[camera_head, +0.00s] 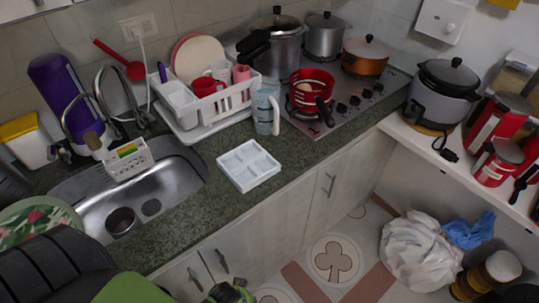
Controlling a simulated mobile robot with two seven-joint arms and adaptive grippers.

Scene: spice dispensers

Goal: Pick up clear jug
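The clear jug (265,110) stands upright on the dark green countertop, in the middle of the view. It looks pale blue and see-through, with a white handle facing the front. It is between the white dish rack (215,113) on its left and the stove (345,100) on its right. I cannot see what is in it.
A white divided tray (248,164) lies in front of the jug. A red pot (311,92) on the stove is close on its right, its dark handle pointing forward. The sink (150,190) is at left. A rice cooker (444,94) stands on the right shelf.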

